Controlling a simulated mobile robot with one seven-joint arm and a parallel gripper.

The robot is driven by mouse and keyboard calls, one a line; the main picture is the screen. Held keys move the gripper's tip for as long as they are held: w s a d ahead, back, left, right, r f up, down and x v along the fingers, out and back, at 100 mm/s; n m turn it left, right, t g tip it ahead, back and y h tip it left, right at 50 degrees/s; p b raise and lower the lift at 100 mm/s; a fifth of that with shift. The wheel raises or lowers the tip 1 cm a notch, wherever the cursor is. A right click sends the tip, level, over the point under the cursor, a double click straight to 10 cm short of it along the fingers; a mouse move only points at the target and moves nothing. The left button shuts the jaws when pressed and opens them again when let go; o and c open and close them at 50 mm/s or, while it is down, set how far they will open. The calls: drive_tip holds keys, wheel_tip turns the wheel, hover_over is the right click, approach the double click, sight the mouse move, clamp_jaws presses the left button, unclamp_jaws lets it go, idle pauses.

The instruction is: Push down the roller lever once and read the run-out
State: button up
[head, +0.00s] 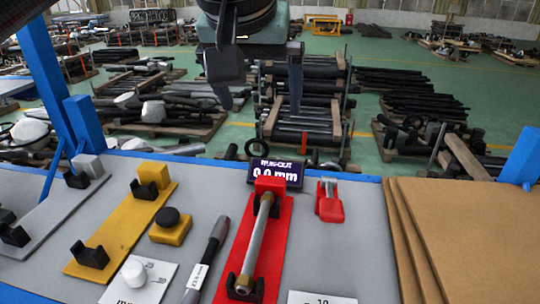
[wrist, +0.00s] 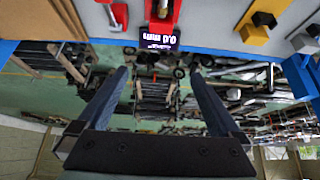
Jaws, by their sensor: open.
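My gripper (head: 260,108) is open and empty, high above the far side of the bench in the head view; its two dark fingers also show in the wrist view (wrist: 160,78), pointing toward the bench. A small red block with a metal piece on top (head: 329,202), which looks like the roller lever, stands right of the display; in the wrist view it is at upper left (wrist: 119,14). The display (head: 275,172) reads "RUN-OUT 0.0 mm"; it shows upside down in the wrist view (wrist: 157,39). A metal rod (head: 258,240) lies in black supports on the red stand (head: 232,250).
A yellow stand (head: 125,222) and a grey stand (head: 62,208) with black supports are at left. Brown boards (head: 470,235) are stacked at right.

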drive_tip(key=x, duration=0.3)
drive_tip(key=shift+w+d+b, duration=0.1)
drive_tip(key=shift+b, duration=0.25)
idle(0.3)
